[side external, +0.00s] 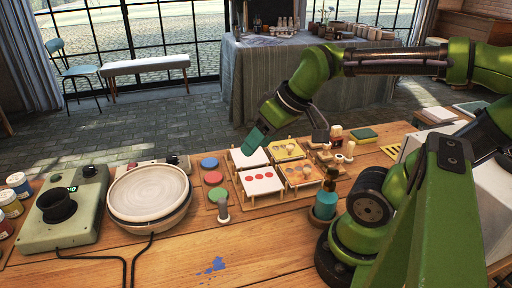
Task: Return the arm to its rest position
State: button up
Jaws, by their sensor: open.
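My green arm (385,62) reaches in from the right and bends down toward the work table. My gripper (286,134) hangs over the back of the painting area, with its jaws open and spread apart. One finger ends in a teal tip near a blank white plate (243,160); the other, grey finger is farther right. I see nothing held between them. A plate with red dots (262,187) lies in front of the blank one. Two yellowish plates, a rear one (286,151) and a front one (302,175), lie to the right.
Blue, green and red paint discs (213,178) and an upright grey stamp (223,210) are left of the plates. A round turntable (148,192) and a green machine (72,210) stand farther left. A teal bottle (325,204) is near my base. Blue paint (214,265) marks the clear front tabletop.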

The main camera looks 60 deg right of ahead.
jog(key=shift+s+a+r+m+t+y, duration=0.2)
jog(key=shift+a+m, duration=0.35)
jog(key=shift+a, duration=0.3)
jog(key=shift+s+a+r+m+t+y, duration=0.1)
jog(key=shift+a+r+m+t+y, duration=0.1)
jog(key=shift+a+m, duration=0.5)
jog(key=shift+a, duration=0.15)
